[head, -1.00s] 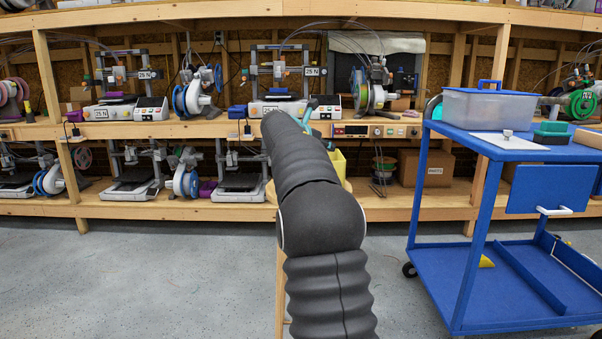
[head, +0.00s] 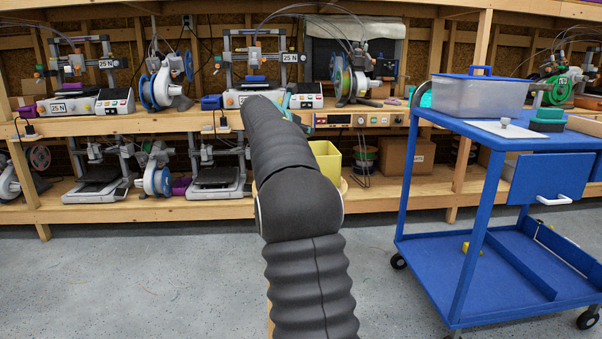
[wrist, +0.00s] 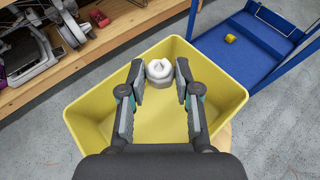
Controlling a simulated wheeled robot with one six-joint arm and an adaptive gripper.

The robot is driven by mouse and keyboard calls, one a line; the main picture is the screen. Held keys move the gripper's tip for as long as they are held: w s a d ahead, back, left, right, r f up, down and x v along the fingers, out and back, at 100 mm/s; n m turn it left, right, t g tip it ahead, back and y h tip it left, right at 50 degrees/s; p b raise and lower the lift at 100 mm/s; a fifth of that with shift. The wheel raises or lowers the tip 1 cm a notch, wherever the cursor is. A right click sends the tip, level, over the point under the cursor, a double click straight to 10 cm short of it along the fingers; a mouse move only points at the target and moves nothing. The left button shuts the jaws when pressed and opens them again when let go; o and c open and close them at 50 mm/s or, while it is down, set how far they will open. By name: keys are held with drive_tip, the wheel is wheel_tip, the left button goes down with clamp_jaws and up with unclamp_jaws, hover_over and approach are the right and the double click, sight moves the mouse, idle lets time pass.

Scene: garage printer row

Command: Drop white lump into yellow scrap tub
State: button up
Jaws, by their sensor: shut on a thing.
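My gripper (wrist: 160,85) is shut on the white lump (wrist: 160,70) in the wrist view. The lump is a small, rounded white piece between the fingertips. The yellow scrap tub (wrist: 88,120) lies below the gripper, and the lump shows against the inside of its far wall. The tub's floor looks bare where I can see it.
A blue cart (head: 480,260) stands at the right with a clear bin (head: 478,97) on top. A wooden shelf (head: 400,203) with several printers runs along the back. A small yellow piece (wrist: 230,38) lies on the cart's lower deck. The grey floor at left is clear.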

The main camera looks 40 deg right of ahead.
wheel_tip(320, 180, down, 3)
drive_tip(key=shift+r+b, duration=0.2)
drive_tip(key=shift+b, duration=1)
drive_tip(key=o, duration=0.8)
drive_tip(key=shift+s+d, duration=0.1)
drive_tip(key=shift+o, duration=0.2)
drive_tip(key=v, duration=1.2)
